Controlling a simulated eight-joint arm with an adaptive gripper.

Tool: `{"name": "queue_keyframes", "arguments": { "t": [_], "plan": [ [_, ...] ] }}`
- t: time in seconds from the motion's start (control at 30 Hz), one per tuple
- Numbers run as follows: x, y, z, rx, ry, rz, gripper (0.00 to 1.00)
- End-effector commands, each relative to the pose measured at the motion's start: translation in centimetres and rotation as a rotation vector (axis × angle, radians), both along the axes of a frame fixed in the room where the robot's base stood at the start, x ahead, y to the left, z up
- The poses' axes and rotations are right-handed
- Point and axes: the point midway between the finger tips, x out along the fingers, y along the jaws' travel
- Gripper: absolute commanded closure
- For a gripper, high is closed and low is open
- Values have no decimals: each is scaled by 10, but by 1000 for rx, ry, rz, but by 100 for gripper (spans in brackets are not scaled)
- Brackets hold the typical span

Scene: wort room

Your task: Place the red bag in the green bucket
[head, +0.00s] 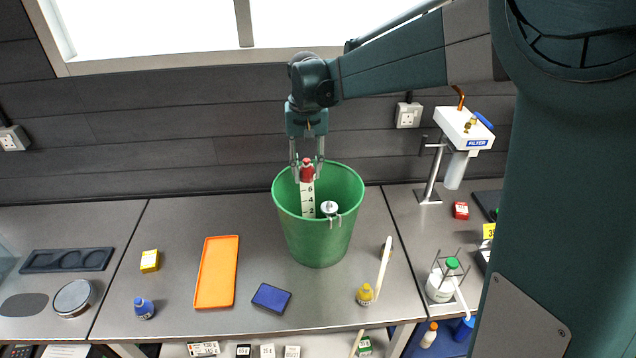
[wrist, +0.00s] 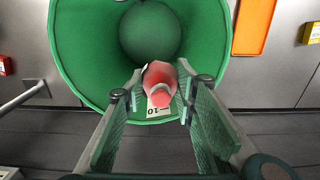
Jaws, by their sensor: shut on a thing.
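The green bucket (head: 318,245) stands upright on the steel counter, its mouth open upward. My gripper (head: 308,172) reaches down at the back of the bucket's mouth, shut on the red bag (head: 307,170). In the wrist view the red bag (wrist: 160,82) sits between the two fingers, overlapping the bucket's inner wall near the rim; the bucket (wrist: 85,60) fills the upper middle. The bag's exact height relative to the rim is hard to tell. A white numbered scale (head: 307,197) shows on the inner wall below the bag.
A white round dial (head: 329,208) hangs at the bucket's front rim. An orange tray (head: 216,272), blue sponge (head: 271,298), yellow box (head: 150,261) and blue bottle (head: 144,308) lie left and front. A filter stand (head: 431,175) rises at right.

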Motion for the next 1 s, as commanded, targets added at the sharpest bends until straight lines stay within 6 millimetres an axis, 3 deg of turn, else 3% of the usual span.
{"name": "queue_keyframes", "arguments": {
  "t": [0.27,0.7,1.0],
  "plan": [
    [0,0,-41,0,0,0,86],
    [0,0,-141,0,0,0,86],
    [0,0,-164,0,0,0,86]
  ]
}}
